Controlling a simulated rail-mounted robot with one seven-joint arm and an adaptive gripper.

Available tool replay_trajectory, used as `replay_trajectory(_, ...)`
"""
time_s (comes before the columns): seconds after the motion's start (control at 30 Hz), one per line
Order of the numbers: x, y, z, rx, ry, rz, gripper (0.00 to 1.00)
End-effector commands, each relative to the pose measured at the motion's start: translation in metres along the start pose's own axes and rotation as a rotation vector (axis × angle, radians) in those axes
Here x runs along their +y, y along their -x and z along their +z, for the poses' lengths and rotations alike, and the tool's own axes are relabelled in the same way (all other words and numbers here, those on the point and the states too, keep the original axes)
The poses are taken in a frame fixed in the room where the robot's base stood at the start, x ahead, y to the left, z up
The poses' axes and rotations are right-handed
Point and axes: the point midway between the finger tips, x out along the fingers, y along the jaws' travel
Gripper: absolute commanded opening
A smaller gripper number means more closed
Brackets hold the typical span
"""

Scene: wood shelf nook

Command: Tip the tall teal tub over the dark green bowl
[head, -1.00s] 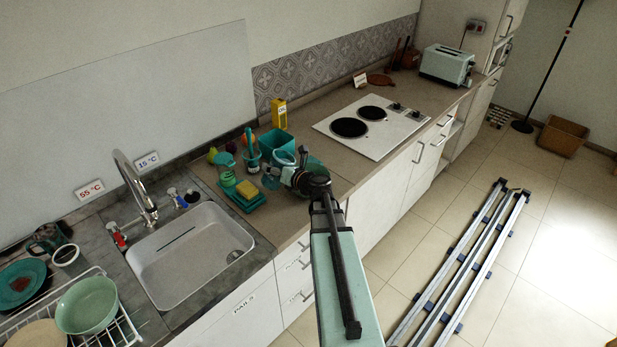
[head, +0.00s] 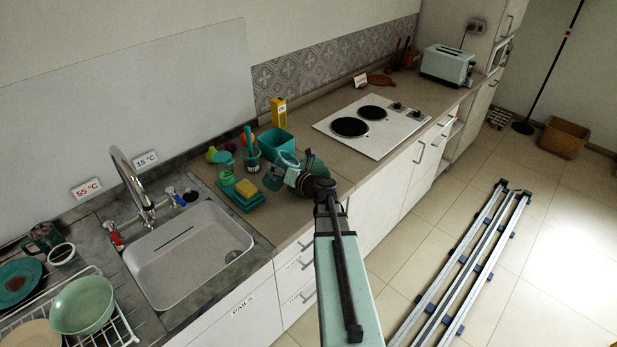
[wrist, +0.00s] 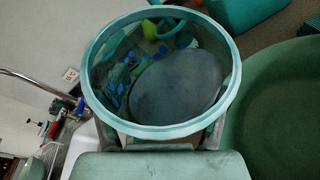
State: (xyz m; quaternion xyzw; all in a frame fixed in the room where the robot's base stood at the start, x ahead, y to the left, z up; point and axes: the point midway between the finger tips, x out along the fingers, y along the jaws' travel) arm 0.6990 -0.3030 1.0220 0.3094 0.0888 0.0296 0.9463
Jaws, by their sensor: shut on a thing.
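The tall teal tub (wrist: 160,133) fills the middle of the wrist view, its round open mouth facing the camera. A dark rounded surface and small blue and green patches show within the rim; I cannot tell whether these are contents or things seen through the wall. My gripper (head: 284,176) is shut on the tub over the counter; its fingertips are mostly hidden. In the head view the tub is largely mixed in with the gripper. The dark green bowl (wrist: 282,115) is close on the right in the wrist view, its edge cut off. In the head view my arm largely hides it.
A teal rectangular bin (head: 277,143) and a yellow box (head: 279,113) stand behind the gripper. To the left are a yellow sponge (head: 246,188) on a teal tray, a green bottle and a utensil cup (head: 252,160). The sink (head: 200,250) lies further left, the hob (head: 375,127) right.

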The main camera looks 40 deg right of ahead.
Motion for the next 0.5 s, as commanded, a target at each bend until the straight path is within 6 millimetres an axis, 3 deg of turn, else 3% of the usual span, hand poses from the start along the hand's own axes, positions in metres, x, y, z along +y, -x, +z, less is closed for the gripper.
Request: replay_trajectory(0.5, 0.002, 0.0018, 0.0054, -0.02, -0.063, 0.026, 0.13)
